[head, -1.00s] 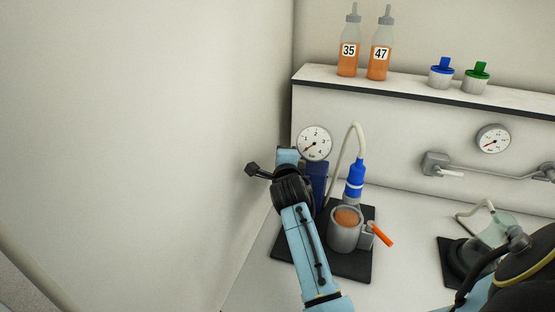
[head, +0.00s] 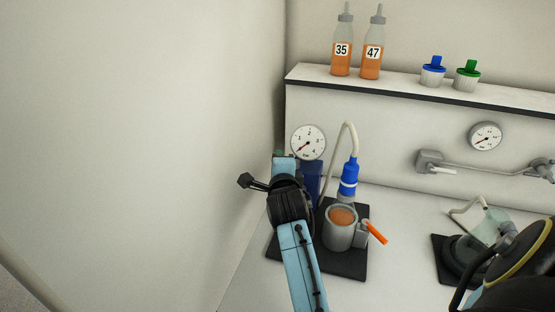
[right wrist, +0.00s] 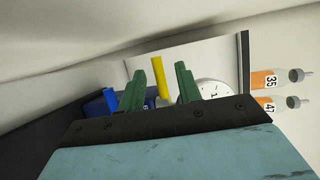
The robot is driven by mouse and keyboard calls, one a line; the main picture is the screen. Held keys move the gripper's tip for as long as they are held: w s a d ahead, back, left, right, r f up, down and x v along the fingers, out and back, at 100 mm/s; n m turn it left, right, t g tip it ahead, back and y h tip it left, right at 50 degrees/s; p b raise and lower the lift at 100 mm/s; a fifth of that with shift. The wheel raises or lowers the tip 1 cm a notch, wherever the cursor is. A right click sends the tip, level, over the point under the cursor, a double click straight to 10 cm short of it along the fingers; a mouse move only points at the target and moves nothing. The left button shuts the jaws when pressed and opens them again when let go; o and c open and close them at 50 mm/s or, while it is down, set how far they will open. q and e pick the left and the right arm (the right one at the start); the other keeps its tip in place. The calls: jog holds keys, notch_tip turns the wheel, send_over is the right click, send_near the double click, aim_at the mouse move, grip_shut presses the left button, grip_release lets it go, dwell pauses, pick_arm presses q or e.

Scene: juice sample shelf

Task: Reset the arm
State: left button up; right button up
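My right arm reaches up from the bottom middle of the head view, in front of the gauge and the dark blue block (head: 313,177). Its fingertips are hidden there behind its own wrist. In the right wrist view the two green fingers of my right gripper (right wrist: 160,88) stand apart, so it is open. A yellow bar (right wrist: 162,78) shows between the fingers; I cannot tell its depth, and it does not visibly touch either finger. The gauge (head: 308,142) also shows beside the fingers in the right wrist view (right wrist: 213,91). My left gripper is not in view.
A black base (head: 345,265) carries a metal cup (head: 338,236) of orange liquid, with a blue-bodied probe (head: 349,178) above. Bottles 35 (head: 341,50) and 47 (head: 372,51) and blue-capped (head: 432,73) and green-capped (head: 467,76) jars stand on the shelf (head: 400,88). A wall is close at left.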

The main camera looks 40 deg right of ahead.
jog(key=shift+v, duration=1.05)
